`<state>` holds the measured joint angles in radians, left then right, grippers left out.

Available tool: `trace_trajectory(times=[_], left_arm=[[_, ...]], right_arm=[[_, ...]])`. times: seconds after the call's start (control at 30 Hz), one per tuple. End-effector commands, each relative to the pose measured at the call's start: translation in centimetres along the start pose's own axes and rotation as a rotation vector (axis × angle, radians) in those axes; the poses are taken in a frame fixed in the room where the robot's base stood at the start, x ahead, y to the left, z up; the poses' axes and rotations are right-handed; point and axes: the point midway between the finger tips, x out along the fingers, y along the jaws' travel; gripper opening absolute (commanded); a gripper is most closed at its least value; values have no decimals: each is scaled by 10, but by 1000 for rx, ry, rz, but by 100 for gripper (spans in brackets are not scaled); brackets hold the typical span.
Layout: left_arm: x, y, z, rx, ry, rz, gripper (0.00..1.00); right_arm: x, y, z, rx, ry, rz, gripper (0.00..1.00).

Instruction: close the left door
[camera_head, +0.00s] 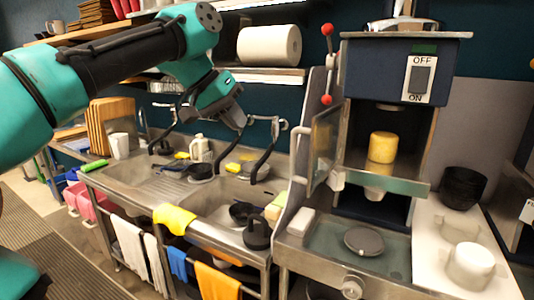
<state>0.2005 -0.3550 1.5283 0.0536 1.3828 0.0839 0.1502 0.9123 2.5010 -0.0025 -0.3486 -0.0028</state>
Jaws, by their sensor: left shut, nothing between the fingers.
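The left door (325,148) is a glass panel in a metal frame on the left side of the blue and metal machine (385,75). It stands at an angle to the machine's front, and the inside shows open. A pale handle (298,150) is at its left edge. My left gripper (240,121) is shut and empty, above the sink and left of the door, clear of it. Its tips are small and dark against the taps behind. A yellow cylinder (383,147) sits inside the machine. My right gripper is not in view.
A red-knobbed lever (327,62) rises beside the machine. Taps (268,150) stand over the metal sink (205,195). A paper roll (269,46) lies on the shelf above. Dark bowls (463,187) and white cups (470,265) stand at the right.

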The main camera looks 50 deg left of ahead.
Motion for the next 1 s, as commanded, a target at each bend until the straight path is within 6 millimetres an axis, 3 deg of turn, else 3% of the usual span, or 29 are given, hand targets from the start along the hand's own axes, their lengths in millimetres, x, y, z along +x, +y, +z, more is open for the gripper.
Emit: trace_trajectory(times=[0.27,0.43,1.0], left_arm=[[2,0,0,-2,0,2,0],[14,1,0,-3,-2,2,0],[104,3,1,-2,-2,3,0]], right_arm=[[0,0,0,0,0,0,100],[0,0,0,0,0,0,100],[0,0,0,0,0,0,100]])
